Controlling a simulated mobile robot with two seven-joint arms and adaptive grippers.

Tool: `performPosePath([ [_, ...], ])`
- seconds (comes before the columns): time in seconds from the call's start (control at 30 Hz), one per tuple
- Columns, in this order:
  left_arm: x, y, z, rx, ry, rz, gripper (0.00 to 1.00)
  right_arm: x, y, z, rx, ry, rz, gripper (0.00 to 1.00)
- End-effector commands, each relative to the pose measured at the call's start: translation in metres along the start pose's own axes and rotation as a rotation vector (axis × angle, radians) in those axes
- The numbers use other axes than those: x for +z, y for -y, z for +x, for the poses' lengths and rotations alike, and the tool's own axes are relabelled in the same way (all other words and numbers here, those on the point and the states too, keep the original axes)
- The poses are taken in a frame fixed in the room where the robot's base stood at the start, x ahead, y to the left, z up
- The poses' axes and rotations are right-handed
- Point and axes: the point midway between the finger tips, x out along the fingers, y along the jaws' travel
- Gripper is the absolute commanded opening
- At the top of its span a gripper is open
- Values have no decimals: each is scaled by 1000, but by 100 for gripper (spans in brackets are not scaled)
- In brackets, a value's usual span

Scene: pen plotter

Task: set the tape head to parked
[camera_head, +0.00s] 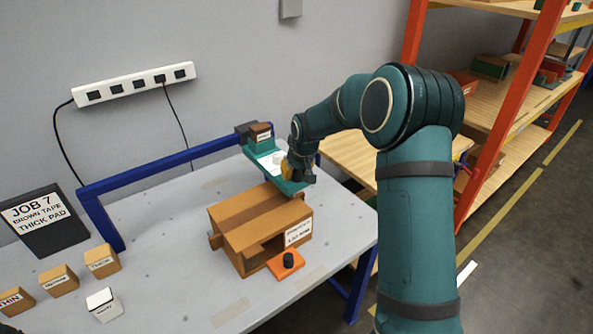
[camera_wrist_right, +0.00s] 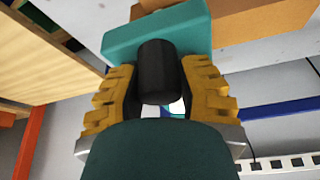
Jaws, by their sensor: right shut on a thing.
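In the right wrist view, the yellow fingers of the right gripper (camera_wrist_right: 166,95) are closed around an upright black cylindrical handle (camera_wrist_right: 157,72), in front of a teal block (camera_wrist_right: 190,30). The head view hides the handle behind the fingers. I cannot read any parked mark. My left gripper is out of view.
A job sign (camera_head: 42,222) and several small labelled blocks (camera_head: 102,260) stand at left. A blue rail (camera_head: 165,163) runs along the back.

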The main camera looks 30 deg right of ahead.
Motion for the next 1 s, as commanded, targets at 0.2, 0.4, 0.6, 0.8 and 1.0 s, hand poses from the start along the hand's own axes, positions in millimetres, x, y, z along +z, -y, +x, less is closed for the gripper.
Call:
performPosePath([
  [0.2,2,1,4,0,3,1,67,8,34,0,-8,7,-8,0],
  [0.4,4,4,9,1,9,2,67,17,83,-3,-9,9,-11,0],
  [0.6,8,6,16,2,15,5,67,28,137,-7,-7,9,-12,0],
  [0.8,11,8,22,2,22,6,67,39,191,-11,-6,9,-11,0],
  [1.0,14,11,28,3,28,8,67,49,246,-16,-5,10,-10,0],
])
